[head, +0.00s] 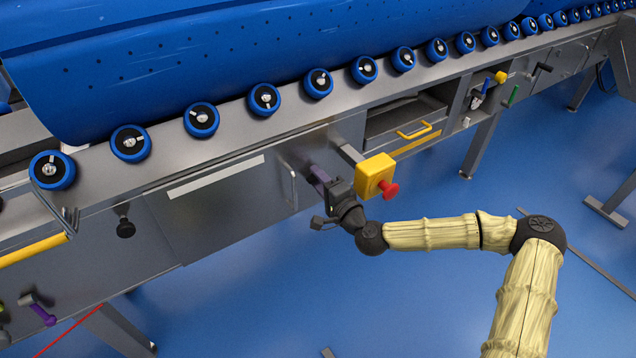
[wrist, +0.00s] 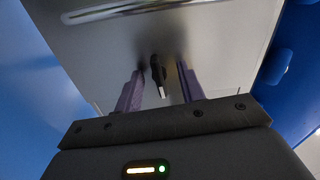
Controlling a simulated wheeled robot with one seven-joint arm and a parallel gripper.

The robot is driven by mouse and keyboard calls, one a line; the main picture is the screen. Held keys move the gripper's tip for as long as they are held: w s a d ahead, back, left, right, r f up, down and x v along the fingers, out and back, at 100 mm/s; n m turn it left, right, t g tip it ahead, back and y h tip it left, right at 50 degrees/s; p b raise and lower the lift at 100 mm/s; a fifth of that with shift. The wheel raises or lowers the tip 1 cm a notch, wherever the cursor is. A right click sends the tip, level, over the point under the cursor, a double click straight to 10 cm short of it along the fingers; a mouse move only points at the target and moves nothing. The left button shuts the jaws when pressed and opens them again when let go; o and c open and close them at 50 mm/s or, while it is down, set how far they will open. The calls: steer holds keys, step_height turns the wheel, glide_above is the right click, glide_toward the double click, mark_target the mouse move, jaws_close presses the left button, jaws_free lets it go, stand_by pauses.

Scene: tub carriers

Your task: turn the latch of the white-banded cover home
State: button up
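The white-banded cover (head: 210,222) is a grey metal panel on the machine's side, with a white stripe (head: 216,177) along its upper part. My gripper (head: 316,172) is at the panel face, just right of the cover's bar handle (head: 292,188). In the wrist view a small black latch (wrist: 157,72) with a pale tip stands on the grey face. The purple fingers of my gripper (wrist: 158,88) are open, one on each side of the latch, with gaps showing. In the head view the latch is hidden behind my gripper.
A yellow box (head: 372,174) with a red button (head: 390,191) sticks out close to the right of my gripper. A black knob (head: 125,228) is left of the cover. Blue rollers (head: 264,99) line the ledge above. The blue floor below is mostly clear.

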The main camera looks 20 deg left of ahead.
steer(key=shift+c, duration=0.5)
jaws_close()
steer(key=shift+r+m+p, duration=0.1)
steer(key=shift+m+p, duration=0.4)
steer(key=shift+m, duration=0.1)
steer(key=shift+o, duration=0.5)
jaws_free()
steer(key=shift+d, duration=0.1)
